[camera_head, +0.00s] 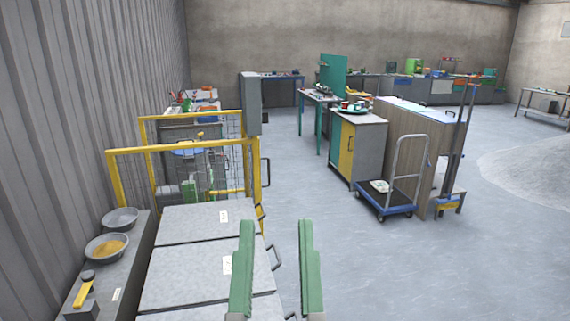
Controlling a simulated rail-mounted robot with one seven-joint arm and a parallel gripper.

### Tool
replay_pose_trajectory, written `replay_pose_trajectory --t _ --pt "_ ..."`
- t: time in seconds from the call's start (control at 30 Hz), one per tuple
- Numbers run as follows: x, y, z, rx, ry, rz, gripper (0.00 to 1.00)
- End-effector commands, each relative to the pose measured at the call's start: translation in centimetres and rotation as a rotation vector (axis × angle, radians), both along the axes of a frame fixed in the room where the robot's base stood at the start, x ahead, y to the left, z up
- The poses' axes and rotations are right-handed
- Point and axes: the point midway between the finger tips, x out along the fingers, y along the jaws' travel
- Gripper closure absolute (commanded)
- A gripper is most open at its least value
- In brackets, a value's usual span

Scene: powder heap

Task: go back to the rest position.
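My gripper (276,223) shows at the bottom middle as two green fingers pointing up the picture. The gripper is open and holds nothing that I can see. The left finger overlaps the right edge of the grey lidded bins (180,283) in the picture. The rest of my arm is out of view.
A shelf at left bears an empty bowl (120,219), a bowl of yellowish powder (107,247) and a yellow-handled tool (83,291). A yellow-framed fence (182,146) stands beyond. A trolley (387,207) and a pale heap (535,165) are at right. The centre floor is clear.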

Motion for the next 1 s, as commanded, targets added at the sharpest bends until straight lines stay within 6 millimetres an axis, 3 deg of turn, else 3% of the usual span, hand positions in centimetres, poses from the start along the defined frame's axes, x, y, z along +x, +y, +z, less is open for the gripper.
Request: replay_pose_trajectory --t 0.03,0.07,0.1,0.27,0.6,0.7,0.83,1.0 --pt "-2.8 -1.2 0.8 0.017 -0.08 -0.016 0.67" --pt "-3.1 -1.2 3.8 0.02 -0.088 -0.016 0.67" --pt "-2.7 -1.0 6.5 0.019 -0.077 -0.012 0.67" --pt "-2.6 -0.9 13.4 0.019 -0.072 -0.007 0.67" --pt "-2.5 -0.6 31.0 0.022 -0.068 0.004 0.67" --pt "-2.5 -0.5 35.4 0.023 -0.067 0.007 0.67" --pt "-2.4 -0.4 38.9 0.024 -0.066 0.01 0.67" --pt "-2.4 -0.4 40.0 0.024 -0.066 0.011 0.67"
